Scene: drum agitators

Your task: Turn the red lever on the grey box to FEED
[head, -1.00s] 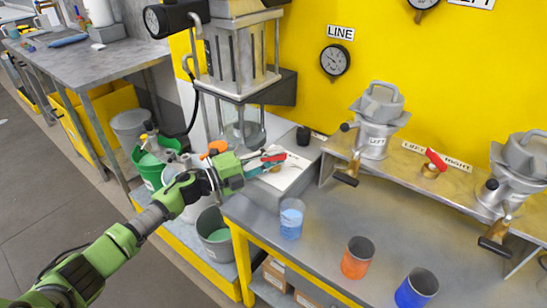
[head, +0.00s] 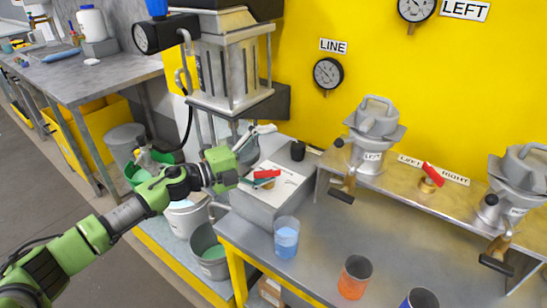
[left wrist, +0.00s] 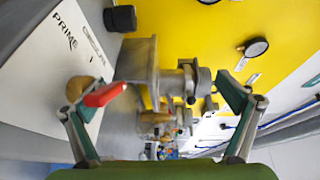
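The grey box (head: 262,208) stands at the left end of the bench, with a pale top plate. Its red lever (head: 266,174) lies over the plate; in the left wrist view the red lever (left wrist: 104,94) sits on a round brass-coloured hub. PRIME and a second, less clear word are printed there; I cannot read FEED. My left gripper (head: 264,157) is at the box with fingers spread wide. In the left wrist view my left gripper (left wrist: 158,85) has one finger close beside the lever; whether they touch I cannot tell. My right gripper is not in view.
A black knob (head: 297,150) stands at the box's back. A metal pump frame (head: 230,70) rises behind my left gripper. A light-blue cup (head: 286,237) and an orange cup (head: 355,277) stand on the bench. Another red lever (head: 432,174) is on the shelf at right.

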